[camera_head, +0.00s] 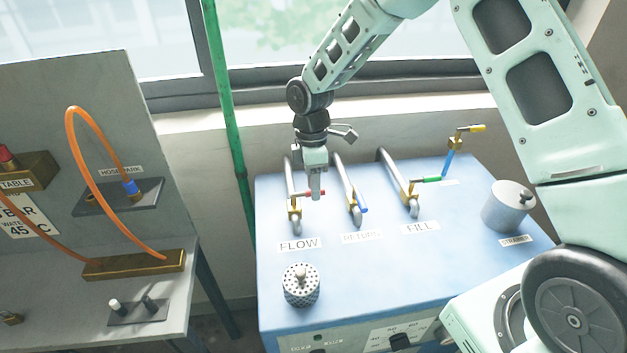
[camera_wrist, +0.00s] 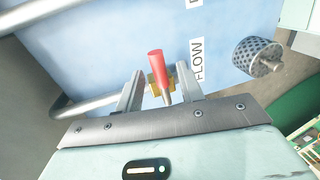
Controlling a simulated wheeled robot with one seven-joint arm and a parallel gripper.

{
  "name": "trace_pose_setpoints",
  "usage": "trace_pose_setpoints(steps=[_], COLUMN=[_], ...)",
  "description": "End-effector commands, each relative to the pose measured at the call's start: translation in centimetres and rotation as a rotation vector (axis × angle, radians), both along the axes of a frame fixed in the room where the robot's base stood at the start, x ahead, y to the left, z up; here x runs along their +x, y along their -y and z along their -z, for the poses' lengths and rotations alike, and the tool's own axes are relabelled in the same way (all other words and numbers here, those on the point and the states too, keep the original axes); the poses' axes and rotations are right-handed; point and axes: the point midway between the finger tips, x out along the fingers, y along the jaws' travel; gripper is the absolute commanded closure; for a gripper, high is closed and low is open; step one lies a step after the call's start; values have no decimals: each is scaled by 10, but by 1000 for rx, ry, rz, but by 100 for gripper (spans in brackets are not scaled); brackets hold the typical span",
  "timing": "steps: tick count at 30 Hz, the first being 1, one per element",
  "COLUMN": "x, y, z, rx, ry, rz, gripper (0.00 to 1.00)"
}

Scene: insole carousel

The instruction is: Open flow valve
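The flow valve has a red handle (camera_head: 320,193) on a brass body (camera_head: 294,205), on the pipe behind the FLOW label (camera_head: 299,244). The handle points right, crosswise to its pipe. My gripper (camera_head: 315,194) points down at the handle and hides part of it. In the wrist view the red handle (camera_wrist: 156,66) lies between the two fingers of my gripper (camera_wrist: 161,82), with a gap on each side. The fingers are apart and not closed on it. The brass body (camera_wrist: 158,88) shows partly behind the handle.
To the right are the RETURN pipe with a blue handle (camera_head: 362,204) and the FILL pipe with a green handle (camera_head: 432,179). A perforated cylinder (camera_head: 300,286) stands in front of the FLOW label, a grey canister (camera_head: 508,207) at the right. The middle front of the blue top (camera_head: 400,270) is clear.

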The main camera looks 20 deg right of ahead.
Motion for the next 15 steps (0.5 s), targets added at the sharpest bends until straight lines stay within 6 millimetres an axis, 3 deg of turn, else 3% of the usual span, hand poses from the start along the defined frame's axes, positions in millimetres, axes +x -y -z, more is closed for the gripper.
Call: trace_pose_setpoints(steps=[8,12,15], x=[0,0,0], y=[0,0,0], z=[2,2,1], rx=[0,0,0], ry=[0,0,0], rz=[0,0,0], gripper=[62,98,100])
